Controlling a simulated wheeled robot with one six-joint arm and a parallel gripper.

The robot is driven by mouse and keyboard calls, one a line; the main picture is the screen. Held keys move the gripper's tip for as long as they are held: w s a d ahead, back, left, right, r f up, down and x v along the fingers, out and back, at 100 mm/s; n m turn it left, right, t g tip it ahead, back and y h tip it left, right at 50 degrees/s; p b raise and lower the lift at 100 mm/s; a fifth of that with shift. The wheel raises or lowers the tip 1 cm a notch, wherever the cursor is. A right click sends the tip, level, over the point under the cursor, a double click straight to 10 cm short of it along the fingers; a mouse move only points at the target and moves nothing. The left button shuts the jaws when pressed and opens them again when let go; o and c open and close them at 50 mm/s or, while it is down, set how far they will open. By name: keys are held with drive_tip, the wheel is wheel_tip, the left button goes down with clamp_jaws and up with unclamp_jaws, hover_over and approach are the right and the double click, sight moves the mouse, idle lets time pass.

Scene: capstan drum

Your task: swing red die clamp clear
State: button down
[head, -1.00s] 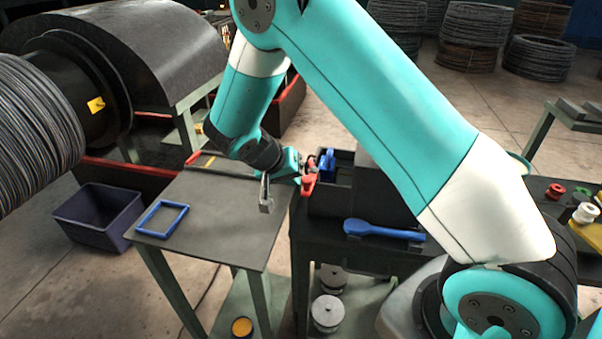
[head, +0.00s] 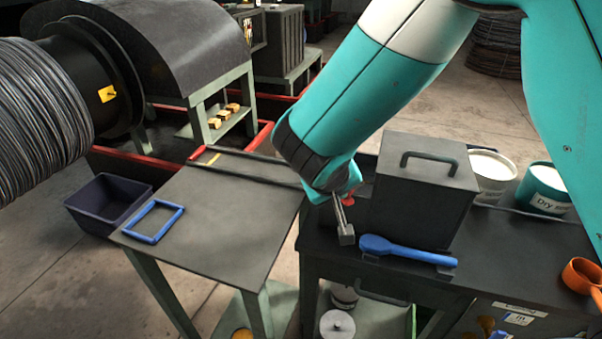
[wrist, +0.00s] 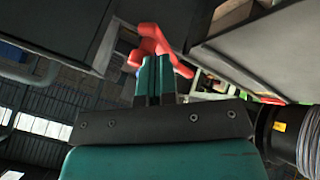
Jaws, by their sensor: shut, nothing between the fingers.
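The red die clamp (wrist: 152,40) shows in the wrist view just beyond my fingertips. It has a bent shape with arms to both sides. My gripper (wrist: 154,65) is shut and empty, with its tips at or very near the clamp; I cannot tell whether they touch. In the head view only small red parts of the clamp (head: 348,202) show by my gripper (head: 350,181), beside the dark box. My wrist hides the rest there, and its mounting.
A dark lidded box (head: 424,190) stands right of the gripper, with a blue-handled tool (head: 405,250) before it. The grey side table (head: 225,215) carries a blue frame (head: 154,221) and is otherwise largely clear. A wire-wound drum (head: 40,125) is at left.

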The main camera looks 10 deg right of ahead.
drive_tip(key=shift+d, duration=0.5)
drive_tip(key=s+a+r+b, duration=0.3)
drive_tip(key=s+a+r, duration=0.3)
drive_tip(key=s+r, duration=0.1)
drive_tip(key=shift+s+r, duration=0.3)
drive_tip(key=shift+r, duration=0.25)
drive_tip(key=shift+a, duration=0.1)
